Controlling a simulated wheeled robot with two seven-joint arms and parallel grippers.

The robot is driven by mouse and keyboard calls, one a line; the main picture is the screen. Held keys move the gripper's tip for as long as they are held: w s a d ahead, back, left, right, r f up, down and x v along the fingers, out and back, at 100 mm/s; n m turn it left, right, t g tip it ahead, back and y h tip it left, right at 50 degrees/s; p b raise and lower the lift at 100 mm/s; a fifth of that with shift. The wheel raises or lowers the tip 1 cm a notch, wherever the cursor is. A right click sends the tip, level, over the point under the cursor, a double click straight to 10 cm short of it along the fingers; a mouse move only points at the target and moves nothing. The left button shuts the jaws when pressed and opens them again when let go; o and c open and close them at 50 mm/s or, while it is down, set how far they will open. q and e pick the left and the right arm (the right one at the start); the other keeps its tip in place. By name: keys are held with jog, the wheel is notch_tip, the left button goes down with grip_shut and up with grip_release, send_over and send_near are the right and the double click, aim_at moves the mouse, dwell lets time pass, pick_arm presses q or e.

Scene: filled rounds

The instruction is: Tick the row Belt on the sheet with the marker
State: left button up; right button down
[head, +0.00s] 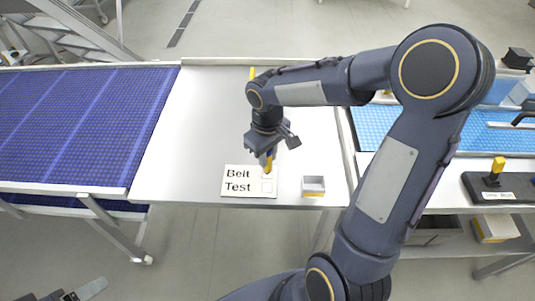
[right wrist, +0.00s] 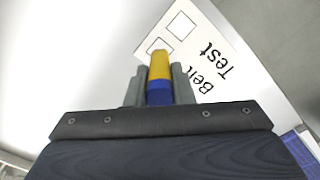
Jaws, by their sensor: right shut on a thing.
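The white sheet (head: 248,190) lies near the front edge of the pale table, with the rows Belt and Test and a box beside each. It also shows in the right wrist view (right wrist: 230,70). My right gripper (head: 266,154) is shut on the yellow and blue marker (head: 268,165), which points down at the Belt box. In the right wrist view the marker (right wrist: 160,66) partly covers the Belt box; I cannot tell whether its tip touches the paper. The Test box looks empty. A piece of my left gripper (head: 80,293) shows at the bottom left; its jaws are unclear.
A small grey and yellow box (head: 313,187) stands right of the sheet. A blue conveyor (head: 75,125) adjoins the table on the left. A blue-topped bench (head: 385,135) is on the right, with a dark base and yellow-topped lever (head: 497,170). The table left of the sheet is clear.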

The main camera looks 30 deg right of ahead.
jog(key=shift+f+b, duration=0.45)
jog(key=shift+f, duration=0.1)
dwell(1.4)
jog(key=shift+r+p, duration=2.85)
jog(key=shift+r, duration=0.75)
